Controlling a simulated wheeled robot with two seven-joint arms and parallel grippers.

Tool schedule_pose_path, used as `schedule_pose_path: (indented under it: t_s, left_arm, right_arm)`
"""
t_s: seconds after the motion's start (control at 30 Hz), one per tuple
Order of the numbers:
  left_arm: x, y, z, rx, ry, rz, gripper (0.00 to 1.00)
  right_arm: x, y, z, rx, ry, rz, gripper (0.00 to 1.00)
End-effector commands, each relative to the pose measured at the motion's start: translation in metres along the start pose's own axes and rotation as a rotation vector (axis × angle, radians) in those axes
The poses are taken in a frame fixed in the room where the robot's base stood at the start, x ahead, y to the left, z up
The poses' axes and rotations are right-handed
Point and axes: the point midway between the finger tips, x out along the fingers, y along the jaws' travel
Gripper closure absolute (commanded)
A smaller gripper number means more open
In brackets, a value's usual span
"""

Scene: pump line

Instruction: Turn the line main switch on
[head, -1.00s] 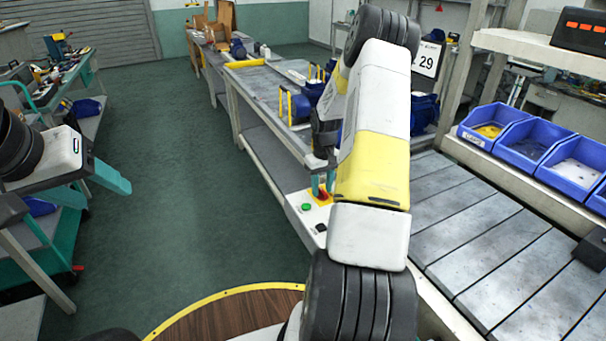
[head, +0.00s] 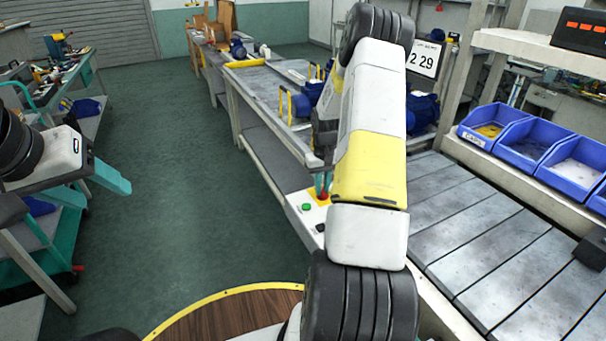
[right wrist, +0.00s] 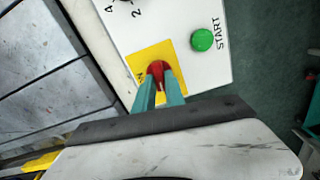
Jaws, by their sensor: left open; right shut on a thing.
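The line main switch is a red knob (right wrist: 157,70) on a yellow square plate (right wrist: 147,62) on a white control panel (right wrist: 190,15). In the head view the yellow plate (head: 319,199) shows low at the end of the bench, partly hidden by my right arm. My right gripper (right wrist: 158,84) has its teal fingers on either side of the red knob and is shut on it. The knob's exact angle is hard to read between the fingers. My left gripper (head: 106,198) is open and empty at the left, away from the panel.
A green START button (right wrist: 202,39) sits beside the yellow plate, close to my right fingers. A black selector with numbers is at the panel's edge. A grey conveyor (head: 470,225) and blue bins (head: 545,180) lie to the right. The green floor at centre left is clear.

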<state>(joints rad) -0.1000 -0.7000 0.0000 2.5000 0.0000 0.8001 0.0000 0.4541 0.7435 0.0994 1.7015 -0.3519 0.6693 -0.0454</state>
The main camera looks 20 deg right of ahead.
Motion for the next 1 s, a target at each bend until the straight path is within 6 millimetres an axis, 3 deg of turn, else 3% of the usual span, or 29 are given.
schedule_pose_path:
  t_s: [1.0]
  left_arm:
    - [0.0000, 0.0000, 0.0000, 0.000, 0.000, 0.000, 0.44]
  right_arm:
    - [-0.0007, 0.0038, 0.0014, 0.945, 0.002, 0.001, 1.00]
